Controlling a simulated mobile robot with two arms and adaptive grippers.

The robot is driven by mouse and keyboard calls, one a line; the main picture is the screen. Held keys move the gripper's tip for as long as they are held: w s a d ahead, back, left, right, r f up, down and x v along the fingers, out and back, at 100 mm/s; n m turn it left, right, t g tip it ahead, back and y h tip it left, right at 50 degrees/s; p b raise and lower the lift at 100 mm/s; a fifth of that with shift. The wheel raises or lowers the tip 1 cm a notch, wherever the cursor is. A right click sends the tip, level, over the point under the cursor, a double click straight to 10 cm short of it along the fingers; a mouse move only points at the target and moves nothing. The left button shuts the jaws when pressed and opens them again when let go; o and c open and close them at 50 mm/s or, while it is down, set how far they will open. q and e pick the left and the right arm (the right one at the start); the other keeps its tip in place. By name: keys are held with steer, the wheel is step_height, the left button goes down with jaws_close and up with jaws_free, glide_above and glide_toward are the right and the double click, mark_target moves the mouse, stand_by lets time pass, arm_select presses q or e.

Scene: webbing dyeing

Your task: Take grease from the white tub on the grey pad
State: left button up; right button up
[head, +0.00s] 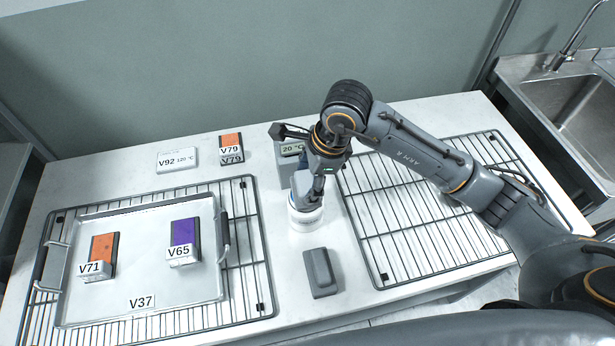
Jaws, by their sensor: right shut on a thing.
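The white tub (304,220) is a small round container with a lettered side, standing on the white worktop near the middle. A dark grey block-like pad (320,273) lies in front of it, apart from it. My right gripper (318,188) points down from above, directly over the tub. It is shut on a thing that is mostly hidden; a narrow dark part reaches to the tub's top. I cannot tell whether it touches the inside, and no grease shows. My left gripper is not in view.
A metal tray (140,300) labelled V37 holds blocks V71 (103,247) and V65 (185,232) on the left rack (262,285). Another rack (405,240) lies right. Block V79 (231,140) and label V92 (177,160) are at the back.

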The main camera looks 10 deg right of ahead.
mark_target(308, 182)
steer(key=shift+s+f+b, duration=0.1)
steer(key=shift+f+b, duration=0.05)
steer(key=shift+b, duration=0.25)
stand_by(1.3)
steer(key=shift+r+p, duration=0.6)
steer(key=shift+r, duration=0.6)
steer(key=shift+r+p, duration=1)
steer(key=shift+r, duration=1.4)
steer(key=shift+d, duration=0.1)
